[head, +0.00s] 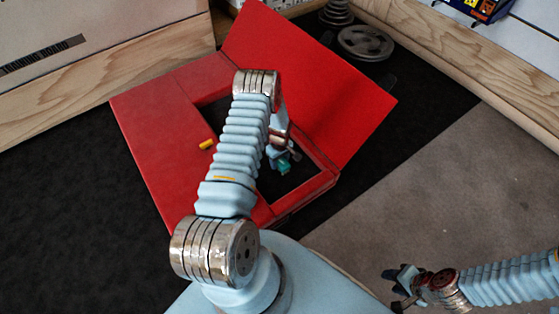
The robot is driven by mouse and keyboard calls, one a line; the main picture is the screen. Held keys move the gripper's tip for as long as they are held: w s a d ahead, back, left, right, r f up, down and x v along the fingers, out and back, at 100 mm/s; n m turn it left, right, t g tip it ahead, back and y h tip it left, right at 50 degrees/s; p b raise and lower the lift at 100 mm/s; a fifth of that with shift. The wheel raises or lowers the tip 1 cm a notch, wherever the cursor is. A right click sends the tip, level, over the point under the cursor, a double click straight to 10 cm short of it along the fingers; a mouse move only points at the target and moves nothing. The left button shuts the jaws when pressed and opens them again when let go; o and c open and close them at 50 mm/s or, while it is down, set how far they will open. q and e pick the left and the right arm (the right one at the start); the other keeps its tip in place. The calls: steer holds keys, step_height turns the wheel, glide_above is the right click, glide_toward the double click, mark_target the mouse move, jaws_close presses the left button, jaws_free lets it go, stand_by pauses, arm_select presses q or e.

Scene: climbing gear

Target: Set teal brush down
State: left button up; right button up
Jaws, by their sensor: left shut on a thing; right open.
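The teal brush (283,163) shows as a small teal patch at my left gripper (284,154). My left gripper is shut on it, over the dark opening of the red case, near its right inner side. My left arm hides much of the opening and part of the gripper. I cannot tell whether the brush touches the bottom. My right gripper (396,289) is open and empty, low at the right over the grey floor, well apart from the case.
The red case (150,118) has a raised red panel (305,75) at its back right. A small yellow piece (206,144) lies on its rim. A round metal plate (365,42) lies behind. Wooden boards (110,72) border the dark mat (50,170). Grey floor (450,180) at right is clear.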

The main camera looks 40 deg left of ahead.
arm_select(q)
steer(key=o, duration=1.1)
steer(key=shift+f, duration=0.1)
steer(key=shift+r+p, duration=0.3)
steer(key=shift+r, duration=0.05)
step_height(320, 180, up, 12)
steer(key=f+p, duration=0.1)
steer(key=s+d+m, duration=0.1)
steer(key=s+d, duration=0.1)
steer(key=d, duration=0.3)
steer(key=s+d+f+m+h, duration=0.1)
steer(key=s+d+m, duration=0.1)
steer(key=d, duration=0.3)
steer(key=s+d+m+h, duration=0.1)
steer(key=s+d+m, duration=0.1)
steer(key=d, duration=0.3)
steer(key=shift+f+t, duration=0.2)
steer(key=shift+t, duration=0.1)
steer(key=s+d+r+m+h, duration=0.1)
steer(key=s+d+r+m, duration=0.2)
steer(key=s+d+m, duration=0.4)
steer(key=s+d, duration=0.5)
steer(key=d, duration=0.2)
steer(key=shift+r+m+h, duration=0.4)
